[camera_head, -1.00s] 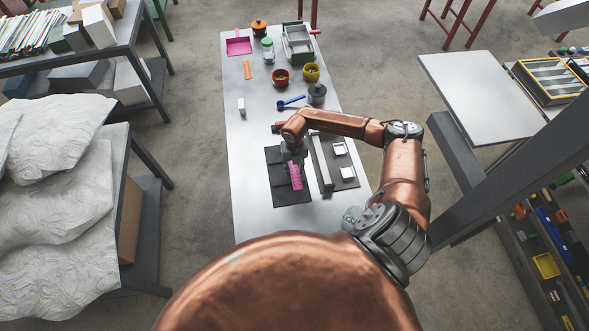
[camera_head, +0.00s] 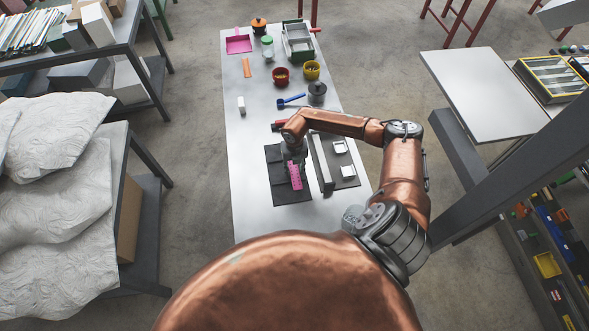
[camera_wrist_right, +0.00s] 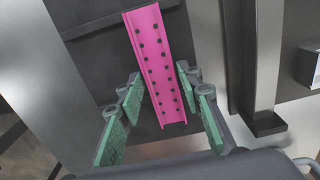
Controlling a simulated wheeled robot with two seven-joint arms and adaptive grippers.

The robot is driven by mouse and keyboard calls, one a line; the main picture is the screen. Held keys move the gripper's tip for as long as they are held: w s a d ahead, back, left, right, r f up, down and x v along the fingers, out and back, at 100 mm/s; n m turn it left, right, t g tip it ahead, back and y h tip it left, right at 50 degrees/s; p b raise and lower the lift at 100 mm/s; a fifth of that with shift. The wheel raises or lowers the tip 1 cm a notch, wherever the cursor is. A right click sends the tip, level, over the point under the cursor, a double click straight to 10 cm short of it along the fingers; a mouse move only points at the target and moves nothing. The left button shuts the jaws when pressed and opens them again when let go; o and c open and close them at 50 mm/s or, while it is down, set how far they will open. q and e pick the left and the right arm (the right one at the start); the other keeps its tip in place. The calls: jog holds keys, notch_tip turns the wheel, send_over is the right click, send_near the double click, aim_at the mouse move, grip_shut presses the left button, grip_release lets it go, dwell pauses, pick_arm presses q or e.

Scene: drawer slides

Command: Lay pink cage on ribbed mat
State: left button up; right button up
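The pink cage (camera_head: 295,178) is a narrow channel strip with rows of dark dots. It lies over the dark mat (camera_head: 279,192) on the table. I cannot make out the mat's ribs or tell whether the cage rests fully flat. My right gripper (camera_head: 293,160) is low over the cage's far end, hiding part of it. In the right wrist view the cage (camera_wrist_right: 158,65) runs between the green finger pads of the right gripper (camera_wrist_right: 160,110). My left gripper is out of view.
A long grey rail (camera_head: 321,164) stands just right of the mat, beside a dark tray (camera_head: 349,183) with small white pieces. The table's near left part is clear.

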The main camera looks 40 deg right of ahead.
jog(key=shift+o, duration=0.2)
jog(key=o, duration=0.5)
jog(key=c, duration=0.5)
jog(key=shift+o, duration=0.2)
jog(key=shift+r+p, duration=1.75)
jog(key=shift+r, duration=0.85)
jog(key=shift+f, duration=0.15)
